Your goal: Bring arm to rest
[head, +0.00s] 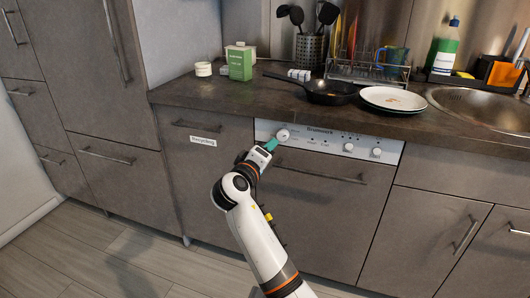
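One arm of mine comes up from the bottom, just right of the middle, and I take it to be my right arm. Its gripper (271,145), with teal fingertips, is in front of the dishwasher's control panel (325,141), close to the left round knob (283,135). I cannot tell whether it touches the panel or whether its fingers are open or shut. I see nothing held in it. My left gripper is not in view.
The dishwasher (330,205) is closed, with a bar handle (320,174). Closed cabinets (110,180) flank it. On the counter (220,98) are a green box (239,64), a black pan (331,92), white plates (393,99) and a dish rack (366,70). A sink (485,108) is at right. The floor (70,250) at left looks clear.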

